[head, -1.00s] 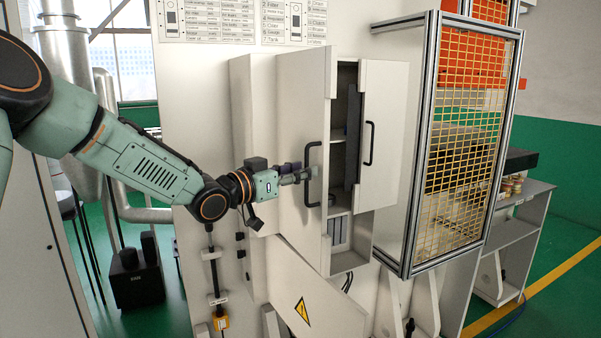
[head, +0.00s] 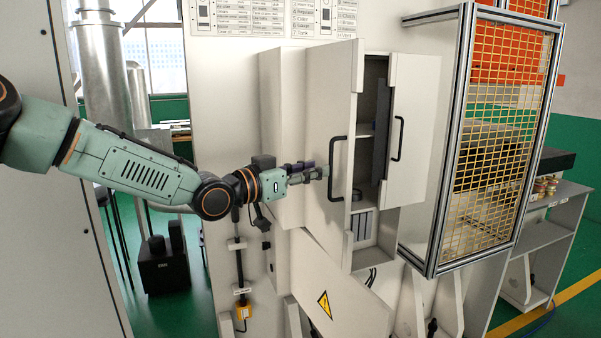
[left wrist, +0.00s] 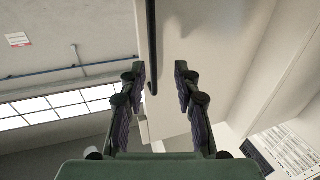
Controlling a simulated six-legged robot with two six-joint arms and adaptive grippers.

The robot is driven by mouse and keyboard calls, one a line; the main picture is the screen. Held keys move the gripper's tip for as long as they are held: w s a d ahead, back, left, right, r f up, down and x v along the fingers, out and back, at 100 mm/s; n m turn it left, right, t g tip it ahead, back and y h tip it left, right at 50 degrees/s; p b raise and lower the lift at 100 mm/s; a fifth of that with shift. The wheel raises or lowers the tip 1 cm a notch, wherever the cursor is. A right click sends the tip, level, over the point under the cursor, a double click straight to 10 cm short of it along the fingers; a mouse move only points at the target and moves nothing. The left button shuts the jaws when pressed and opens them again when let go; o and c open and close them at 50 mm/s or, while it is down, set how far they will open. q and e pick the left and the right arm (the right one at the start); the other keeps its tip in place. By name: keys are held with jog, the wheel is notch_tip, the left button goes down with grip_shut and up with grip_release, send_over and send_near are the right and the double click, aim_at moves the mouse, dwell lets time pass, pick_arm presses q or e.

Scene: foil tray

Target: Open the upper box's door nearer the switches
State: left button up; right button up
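The upper box is a pale cabinet with two doors. Its left door (head: 325,110), on the side of the wall's switch panels, stands ajar and has a black bar handle (head: 334,168). The right door (head: 413,125) is also swung out, with its own black handle (head: 398,138). My left gripper (head: 326,171) is at the left door's handle, its fingertips just left of the bar. In the left wrist view the fingers (left wrist: 160,72) are apart, with the handle (left wrist: 152,40) in line with the gap between them, nearer the left finger. I see no grip on it. My right gripper is out of view.
Switch panels (head: 203,15) with label lists are on the wall above. A framed yellow mesh guard (head: 500,130) stands close to the right door. Shelves and grey binders (head: 362,228) show inside the box. A lower panel with a warning sign (head: 325,304) slants below.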

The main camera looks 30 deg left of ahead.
pick_arm(q)
jog(key=shift+v, duration=1.35)
jog(key=shift+w, duration=0.1)
